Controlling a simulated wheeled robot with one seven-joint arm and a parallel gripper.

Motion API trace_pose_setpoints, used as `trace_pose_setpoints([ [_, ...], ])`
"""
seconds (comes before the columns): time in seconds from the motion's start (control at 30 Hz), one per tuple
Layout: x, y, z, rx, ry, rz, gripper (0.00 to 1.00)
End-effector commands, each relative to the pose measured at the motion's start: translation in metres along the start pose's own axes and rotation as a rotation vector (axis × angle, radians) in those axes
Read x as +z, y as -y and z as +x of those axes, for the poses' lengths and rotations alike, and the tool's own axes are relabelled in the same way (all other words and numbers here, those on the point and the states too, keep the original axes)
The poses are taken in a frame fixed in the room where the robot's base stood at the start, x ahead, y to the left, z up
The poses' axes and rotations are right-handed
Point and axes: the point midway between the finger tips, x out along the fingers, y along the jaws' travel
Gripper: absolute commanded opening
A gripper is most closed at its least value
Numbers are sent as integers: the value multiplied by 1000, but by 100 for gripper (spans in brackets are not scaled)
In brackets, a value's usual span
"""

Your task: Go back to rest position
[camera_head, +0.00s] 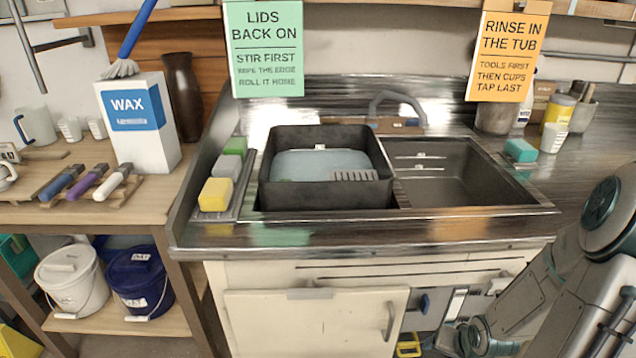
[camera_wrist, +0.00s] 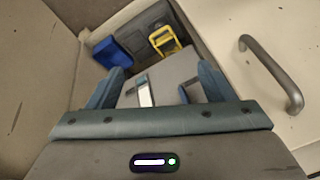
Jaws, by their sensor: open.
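My gripper (camera_wrist: 160,88) shows in the wrist view with its two blue-grey fingers apart and nothing between them. It is low in front of the sink cabinet, beside the cream cabinet door (camera_wrist: 255,100) and its grey bar handle (camera_wrist: 272,72). Beyond the fingers are a blue item (camera_wrist: 112,53) and a yellow item (camera_wrist: 165,40) in a darker recess. In the head view my arm reaches down from the right edge, and the gripper's fingers cannot be made out clearly there.
The sink counter (camera_head: 330,237) stands above the cabinet door (camera_head: 315,325). A black tub (camera_head: 285,200) with water sits in the left basin; the right basin (camera_head: 455,180) is empty. Lidded buckets (camera_head: 72,285) stand on the low shelf at left. A wax box (camera_head: 140,150) stands on the left table.

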Motion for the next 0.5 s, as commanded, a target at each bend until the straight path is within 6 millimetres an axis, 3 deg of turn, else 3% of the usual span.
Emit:
trace_pose_setpoints([
  [0.03,-11,7,-25,44,3,-46,75],
  [0.2,-28,26,-86,164,28,-144,75],
  [0.5,-35,84,-204,246,49,-255,75],
])
